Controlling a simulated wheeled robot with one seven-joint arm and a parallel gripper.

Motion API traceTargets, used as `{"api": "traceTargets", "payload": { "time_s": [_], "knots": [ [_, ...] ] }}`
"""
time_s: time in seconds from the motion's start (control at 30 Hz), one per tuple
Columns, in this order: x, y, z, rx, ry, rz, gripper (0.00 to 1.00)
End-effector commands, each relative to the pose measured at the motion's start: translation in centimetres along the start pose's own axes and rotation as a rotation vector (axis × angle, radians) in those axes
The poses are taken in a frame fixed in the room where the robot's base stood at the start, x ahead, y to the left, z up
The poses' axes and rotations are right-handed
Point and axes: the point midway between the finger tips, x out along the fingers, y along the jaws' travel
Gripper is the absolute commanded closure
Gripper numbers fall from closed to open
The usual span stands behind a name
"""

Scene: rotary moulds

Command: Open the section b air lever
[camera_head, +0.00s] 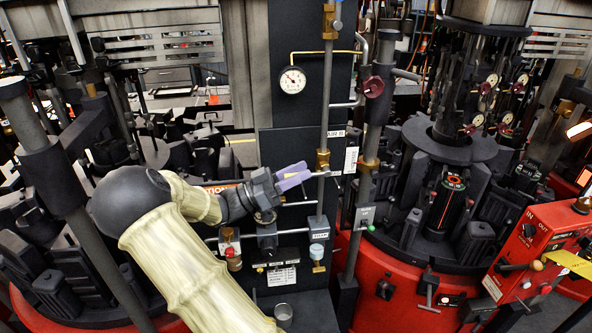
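The section b air lever (322,174) is a thin, light handle at the brass valve (322,159) on the upright pipe, just below a white tag that appears to read AIR B (337,133). The handle lies roughly level across the pipe. My gripper (306,170) reaches in from the left, with its two pale purple fingers pointing right at the valve. The fingers appear a little apart, with nothing seen between them. Their tips are close to the handle's left end; I cannot tell whether they touch it.
A pressure gauge (293,80) sits above on the dark panel. A second pipe with a brass valve (369,164) and a dark red knob (374,87) stands close on the right. Small valves (318,252) and a metal cup (283,315) are below. A red control box (530,255) stands at right.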

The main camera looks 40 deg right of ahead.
Motion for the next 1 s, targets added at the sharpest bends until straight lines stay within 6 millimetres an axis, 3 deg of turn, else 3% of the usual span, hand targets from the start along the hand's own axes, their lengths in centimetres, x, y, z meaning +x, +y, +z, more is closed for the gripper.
{"api": "traceTargets", "payload": {
  "time_s": [0.1,0.3,0.73,1.0],
  "knots": [
    [-0.1,0.0,0.0,0.001,0.001,-0.001,0.65],
    [-0.2,0.0,0.0,0.001,0.001,-0.002,1.00],
    [-0.2,0.0,-0.2,0.005,-0.023,-0.008,1.00],
    [-0.3,0.1,-1.1,0.019,-0.131,-0.041,1.00]
  ]
}}
